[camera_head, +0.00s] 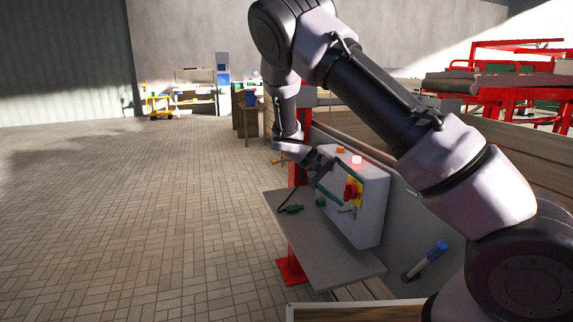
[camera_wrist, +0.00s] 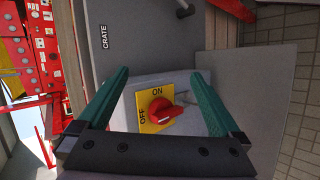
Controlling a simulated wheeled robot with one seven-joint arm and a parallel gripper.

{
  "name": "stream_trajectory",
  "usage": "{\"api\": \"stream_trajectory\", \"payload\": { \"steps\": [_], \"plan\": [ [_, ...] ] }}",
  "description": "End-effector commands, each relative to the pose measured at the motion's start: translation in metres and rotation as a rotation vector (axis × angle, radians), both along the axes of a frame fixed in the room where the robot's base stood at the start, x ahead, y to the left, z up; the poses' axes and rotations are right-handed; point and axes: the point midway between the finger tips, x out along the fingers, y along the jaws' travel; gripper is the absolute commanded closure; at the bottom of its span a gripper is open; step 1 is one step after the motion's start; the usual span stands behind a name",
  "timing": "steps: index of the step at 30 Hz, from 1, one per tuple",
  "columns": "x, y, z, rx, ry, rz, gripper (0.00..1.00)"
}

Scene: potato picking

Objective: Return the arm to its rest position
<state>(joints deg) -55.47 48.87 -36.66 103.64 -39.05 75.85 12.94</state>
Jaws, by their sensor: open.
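My gripper (camera_head: 326,188) is at the front of a grey control box (camera_head: 372,200), with the arm reaching out and bent downward. In the wrist view its two green fingers (camera_wrist: 160,74) are spread apart with nothing held between them. A red rotary switch (camera_wrist: 164,111) on a yellow ON/OFF plate (camera_wrist: 146,124) shows between the fingers. The red switch (camera_head: 350,192) also shows in the head view, just right of the gripper. I cannot tell whether a finger touches the box.
The box stands on a grey shelf (camera_head: 300,240) with a green connector (camera_head: 291,209) on it. Red machinery (camera_head: 490,100) is behind. Open tiled floor (camera_head: 130,220) lies left.

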Motion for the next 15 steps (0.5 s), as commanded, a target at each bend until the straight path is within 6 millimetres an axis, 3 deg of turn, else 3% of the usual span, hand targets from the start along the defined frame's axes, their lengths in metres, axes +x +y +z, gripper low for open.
{"api": "stream_trajectory", "payload": {
  "steps": [3,15],
  "plan": [
    [-0.014,-0.015,0.027,0.184,-0.004,-0.078,0.00],
    [-0.069,-0.043,0.130,0.711,-0.154,-0.209,0.00]
  ]
}}
